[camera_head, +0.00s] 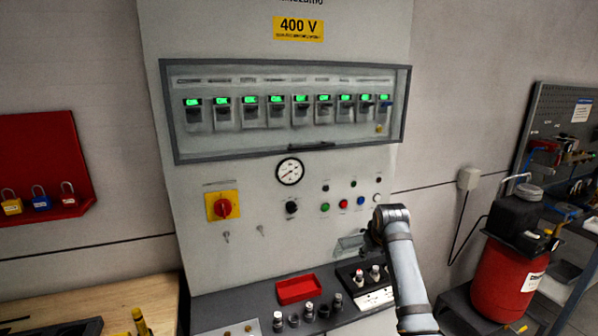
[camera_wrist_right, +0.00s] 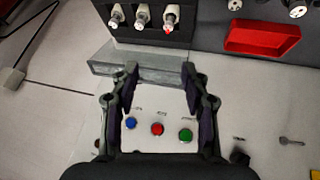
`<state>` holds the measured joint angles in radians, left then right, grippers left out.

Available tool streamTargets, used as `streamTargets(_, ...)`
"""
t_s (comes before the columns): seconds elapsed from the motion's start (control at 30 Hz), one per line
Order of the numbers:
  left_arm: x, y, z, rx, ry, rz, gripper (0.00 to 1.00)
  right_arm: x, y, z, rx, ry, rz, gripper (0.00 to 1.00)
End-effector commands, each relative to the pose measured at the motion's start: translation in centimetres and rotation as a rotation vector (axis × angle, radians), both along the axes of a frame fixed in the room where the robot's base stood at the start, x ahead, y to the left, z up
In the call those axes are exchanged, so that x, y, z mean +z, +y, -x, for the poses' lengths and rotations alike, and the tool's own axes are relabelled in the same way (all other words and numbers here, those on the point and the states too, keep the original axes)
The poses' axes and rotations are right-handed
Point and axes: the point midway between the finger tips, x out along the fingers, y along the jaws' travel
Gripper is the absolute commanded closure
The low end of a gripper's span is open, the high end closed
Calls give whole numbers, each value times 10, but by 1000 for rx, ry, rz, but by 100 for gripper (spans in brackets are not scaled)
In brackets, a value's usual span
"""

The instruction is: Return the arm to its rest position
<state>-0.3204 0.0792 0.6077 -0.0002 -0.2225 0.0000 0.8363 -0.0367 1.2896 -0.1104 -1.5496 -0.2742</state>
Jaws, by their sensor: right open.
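My right arm (camera_head: 405,270) comes up from the lower right in the head view, in front of the grey panel (camera_head: 240,255). Its right gripper (camera_head: 376,229) is mostly hidden by the wrist there. In the right wrist view the gripper (camera_wrist_right: 159,70) is open, with nothing between its two fingers. The fingers overlap a grey ledge (camera_wrist_right: 105,61) on the panel; I cannot tell how near they are to it. Blue, red and green buttons (camera_wrist_right: 158,129) show between and below the fingers in that view. My left gripper is not in view.
Below the panel, a shelf holds a red tray (camera_head: 298,289), several small knobs (camera_head: 309,311) and a black block with fuse-like pieces (camera_head: 344,277). A red tank (camera_head: 503,280) stands at the right. A wooden bench (camera_head: 130,292) is at the left.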

Motion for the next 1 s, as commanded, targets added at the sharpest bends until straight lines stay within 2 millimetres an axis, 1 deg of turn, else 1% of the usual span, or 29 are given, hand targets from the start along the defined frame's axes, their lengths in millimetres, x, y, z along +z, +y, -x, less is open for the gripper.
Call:
streamTargets(0.03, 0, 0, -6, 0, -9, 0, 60, -9, -2, 6, -7, 4, -3, 54)
streamTargets(0.2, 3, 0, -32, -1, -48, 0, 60, -44, -9, 30, -32, 25, -15, 54)
streamTargets(0.27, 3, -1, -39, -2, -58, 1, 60, -58, -11, 42, -42, 33, -19, 54)
streamTargets(0.37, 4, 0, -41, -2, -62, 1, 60, -84, -16, 66, -62, 50, -26, 54)
streamTargets(0.47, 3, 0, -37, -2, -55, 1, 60, -111, -21, 97, -81, 70, -34, 54)
streamTargets(0.57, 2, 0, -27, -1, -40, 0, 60, -140, -26, 139, -105, 94, -41, 54)
streamTargets(0.6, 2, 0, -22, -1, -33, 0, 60, -152, -28, 160, -116, 106, -43, 54)
streamTargets(0.67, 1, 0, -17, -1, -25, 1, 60, -167, -30, 193, -129, 124, -48, 54)
streamTargets(0.7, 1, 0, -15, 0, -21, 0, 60, -174, -31, 214, -137, 135, -51, 54)
streamTargets(0.8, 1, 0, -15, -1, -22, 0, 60, -185, -32, 259, -151, 158, -56, 54)
streamTargets(0.9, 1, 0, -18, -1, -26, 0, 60, -190, -31, 295, -158, 177, -61, 54)
streamTargets(1.0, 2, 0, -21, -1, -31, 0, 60, -191, -29, 326, -165, 194, -67, 54)
